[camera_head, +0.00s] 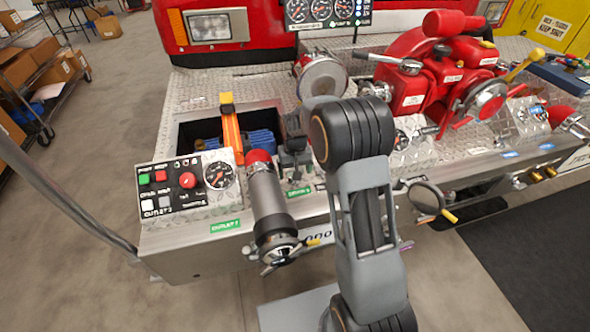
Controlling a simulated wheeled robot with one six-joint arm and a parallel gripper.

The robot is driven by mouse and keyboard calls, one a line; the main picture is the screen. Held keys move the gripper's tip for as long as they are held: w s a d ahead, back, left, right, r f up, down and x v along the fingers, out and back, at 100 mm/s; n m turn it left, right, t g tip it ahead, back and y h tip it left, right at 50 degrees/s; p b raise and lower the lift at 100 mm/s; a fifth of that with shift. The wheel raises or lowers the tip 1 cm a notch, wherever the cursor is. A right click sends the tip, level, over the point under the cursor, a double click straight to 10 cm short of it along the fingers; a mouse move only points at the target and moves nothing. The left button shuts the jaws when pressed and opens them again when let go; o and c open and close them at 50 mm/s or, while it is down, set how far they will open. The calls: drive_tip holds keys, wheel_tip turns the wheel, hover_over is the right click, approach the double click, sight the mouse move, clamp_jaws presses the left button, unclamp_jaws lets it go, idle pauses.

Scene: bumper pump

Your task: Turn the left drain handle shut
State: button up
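Two small yellow-tipped handles show low on the front of the steel pump panel. The left one (314,241) sticks out just right of the steel outlet pipe's end. It looks roughly level, and its inner end is hidden behind the pipe fitting. The right one (449,216) points down to the right, beside a round dark cap. My gripper (294,168) appears as a dark grey shape pointing down behind the outlet pipe, above and behind the left handle and apart from it. My own forearm partly covers it, and its finger opening is too small to tell.
The outlet pipe (268,205) with a red collar stands close left of my arm. A control box (187,186) with buttons and a gauge is further left. A red pump (435,80) fills the right rear. Open floor (215,305) lies in front.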

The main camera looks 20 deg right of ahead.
drive_tip(key=shift+o, duration=0.4)
wheel_tip(320, 180, up, 14)
drive_tip(key=shift+p, duration=0.35)
drive_tip(key=shift+w+f, duration=0.1)
idle(0.4)
drive_tip(key=s+r+t+p, duration=0.1)
drive_tip(key=s+r+p, duration=0.1)
drive_tip(key=s, duration=0.9)
drive_tip(key=s+r+t+p, duration=0.2)
drive_tip(key=s+r+p, duration=0.1)
drive_tip(key=s, duration=0.9)
drive_tip(key=shift+s+r+t, duration=0.15)
drive_tip(key=shift+r+t, duration=0.15)
drive_tip(key=shift+r, duration=0.4)
